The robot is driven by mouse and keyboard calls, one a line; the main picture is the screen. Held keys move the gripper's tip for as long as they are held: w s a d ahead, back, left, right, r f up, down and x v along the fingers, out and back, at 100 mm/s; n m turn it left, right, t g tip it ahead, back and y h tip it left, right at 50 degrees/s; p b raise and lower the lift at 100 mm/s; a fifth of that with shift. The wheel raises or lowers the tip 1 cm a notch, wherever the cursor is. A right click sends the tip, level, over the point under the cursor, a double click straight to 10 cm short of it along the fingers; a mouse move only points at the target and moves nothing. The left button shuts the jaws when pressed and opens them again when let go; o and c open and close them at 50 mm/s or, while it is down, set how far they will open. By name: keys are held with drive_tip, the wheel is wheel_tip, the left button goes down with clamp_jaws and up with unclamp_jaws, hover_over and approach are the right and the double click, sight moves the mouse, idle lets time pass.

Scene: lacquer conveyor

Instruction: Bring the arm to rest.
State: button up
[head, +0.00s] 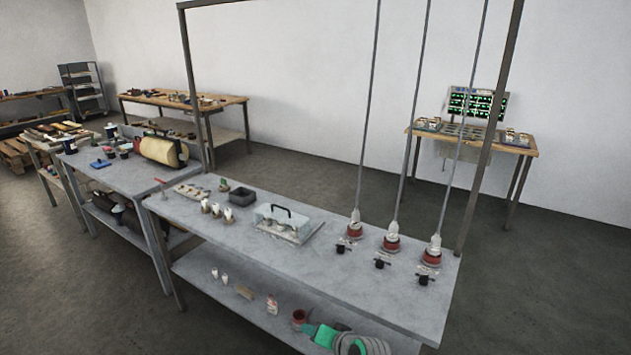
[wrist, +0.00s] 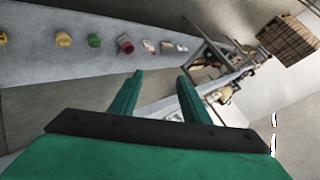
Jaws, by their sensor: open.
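My gripper (wrist: 157,78) shows in the wrist view with its two green fingers spread apart and nothing between them. In the head view my green gripper (head: 318,334) is at the bottom edge, in front of the right part of the lower shelf and beside a red pot (head: 299,318). The end of my grey arm shows just right of it, and the rest of the arm is out of view.
The grey bench (head: 335,265) carries a clear lidded box (head: 283,219), a dark tray (head: 242,196) and several small items. Three red-based fixtures hang by rods over its right end. Small items stand on its lower shelf (head: 215,287). Open floor (head: 275,170) lies behind the bench.

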drive_tip(key=s+a+f+m+t, duration=0.2)
drive_tip(key=s+a+f+t, duration=0.15)
drive_tip(key=s+a, duration=0.45)
drive_tip(key=s+a+f+m+t+h, duration=0.1)
drive_tip(key=s+f+t+h, duration=0.2)
drive_tip(key=s, duration=1)
drive_tip(key=s+d+n+g+h, duration=0.1)
drive_tip(key=s+d+h, duration=0.25)
drive_tip(key=s, duration=1.15)
drive_tip(key=s+d+r+n+t, duration=0.1)
drive_tip(key=s+d+r+n, duration=0.4)
drive_tip(key=s+r, duration=0.4)
drive_tip(key=s, duration=0.4)
drive_tip(key=shift+r+y, duration=0.3)
drive_tip(key=shift+y, duration=0.05)
drive_tip(key=shift+d, duration=0.1)
drive_tip(key=c, duration=0.3)
